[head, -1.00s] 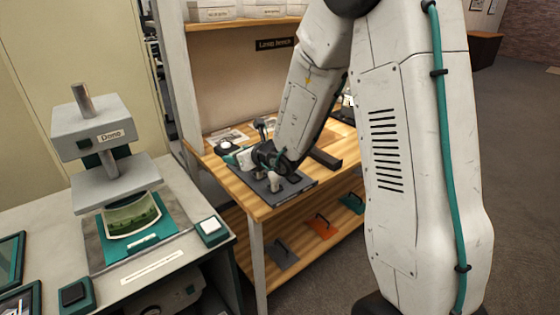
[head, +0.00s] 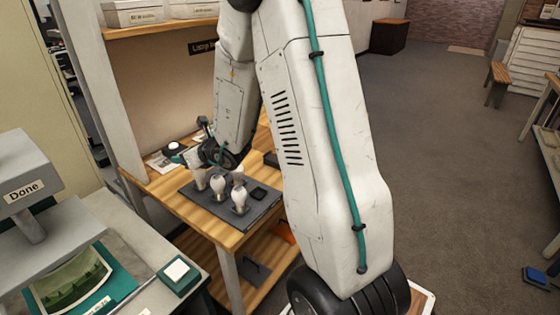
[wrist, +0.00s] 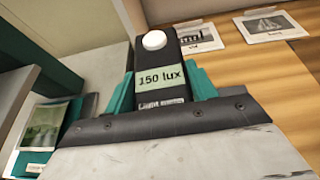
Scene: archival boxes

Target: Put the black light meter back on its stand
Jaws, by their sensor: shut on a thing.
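The black light meter (wrist: 162,70) has a white dome on top and a "150 lux" display. In the wrist view it sits between the teal fingers of my gripper (wrist: 160,88), which is shut on it. In the head view my gripper (head: 186,153) is over the left back part of the wooden bench, with the white dome at its tip. A small black square piece (head: 258,193) lies on the grey board; I cannot tell whether it is the meter's stand. My arm hides part of the bench.
The grey board (head: 187,190) on the wooden bench (head: 215,237) carries several white bulbs (head: 240,197), close to my gripper. Photo cards (wrist: 265,24) lie on the wood. A grey press marked "Done" (head: 25,188) stands at the left. Open floor lies to the right.

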